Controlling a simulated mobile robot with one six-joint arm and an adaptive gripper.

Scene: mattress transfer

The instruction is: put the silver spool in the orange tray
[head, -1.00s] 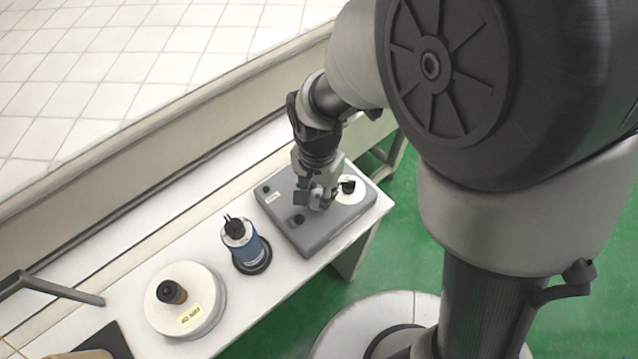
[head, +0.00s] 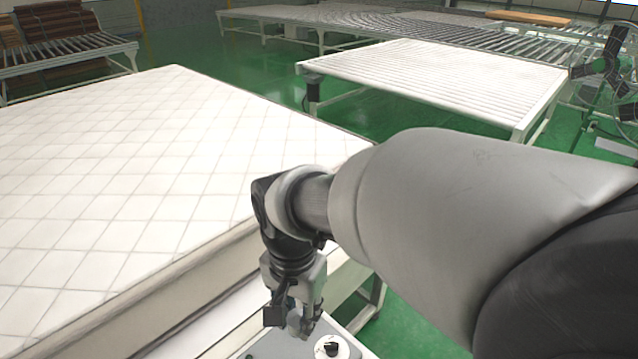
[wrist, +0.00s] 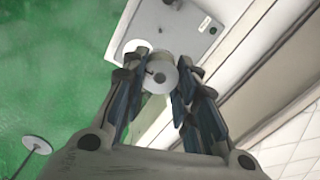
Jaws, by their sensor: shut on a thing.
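The orange tray is not in view.
The grey box (head: 275,346) carries a white disc with a black knob (head: 331,349). A large white mattress (head: 130,180) lies beyond it on the left. A white roller table (head: 430,75) stands behind. Green floor (head: 405,318) lies right of the box.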

